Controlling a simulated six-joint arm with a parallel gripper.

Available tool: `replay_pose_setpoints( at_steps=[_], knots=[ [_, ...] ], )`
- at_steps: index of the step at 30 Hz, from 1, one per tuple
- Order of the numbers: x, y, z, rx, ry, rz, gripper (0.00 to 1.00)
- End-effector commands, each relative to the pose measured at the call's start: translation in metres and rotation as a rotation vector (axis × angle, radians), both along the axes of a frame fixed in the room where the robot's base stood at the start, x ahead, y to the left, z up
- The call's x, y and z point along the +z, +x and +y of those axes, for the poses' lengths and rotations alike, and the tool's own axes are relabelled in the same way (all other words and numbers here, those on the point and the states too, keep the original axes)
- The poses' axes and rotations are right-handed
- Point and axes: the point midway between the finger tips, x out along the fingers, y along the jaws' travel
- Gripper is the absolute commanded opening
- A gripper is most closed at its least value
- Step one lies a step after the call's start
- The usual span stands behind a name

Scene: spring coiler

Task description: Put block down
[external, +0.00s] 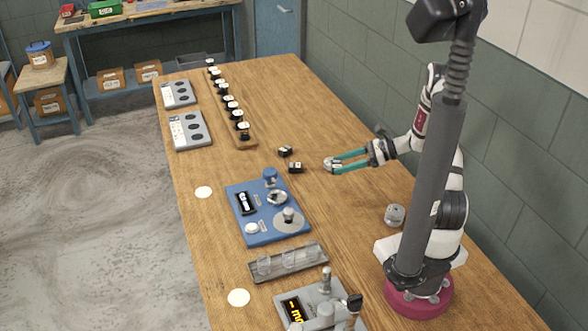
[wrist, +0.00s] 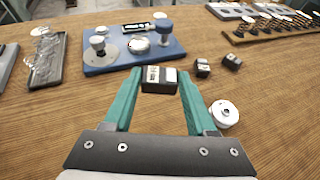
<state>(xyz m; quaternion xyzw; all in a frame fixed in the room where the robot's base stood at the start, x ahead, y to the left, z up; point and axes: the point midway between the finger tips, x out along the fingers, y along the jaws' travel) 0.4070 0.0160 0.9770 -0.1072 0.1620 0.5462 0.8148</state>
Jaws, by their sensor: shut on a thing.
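My gripper (external: 333,164) reaches left over the middle of the wooden table, its teal fingers near the tabletop. In the wrist view, the fingers are shut on a small black block (wrist: 158,86) with a white-marked top. The block sits level between the fingertips. Its height above the table, or whether it touches, is hard to tell.
A blue board (external: 262,237) with knobs stands front left of the gripper. A white-grey cylinder (wrist: 224,113) lies close beside the right finger in the wrist view. A wooden rail (external: 245,143) of several black-and-white pieces is farther back.

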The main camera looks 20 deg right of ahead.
Motion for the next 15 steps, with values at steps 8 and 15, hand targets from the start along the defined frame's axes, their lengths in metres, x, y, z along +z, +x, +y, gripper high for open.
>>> replay_pose_setpoints(
  at_steps=[8,15],
  knots=[
    [-0.043,0.023,0.067,0.001,0.0,0.002,0.0],
    [-0.082,0.026,0.073,-0.003,-0.001,0.003,0.0]
  ],
)
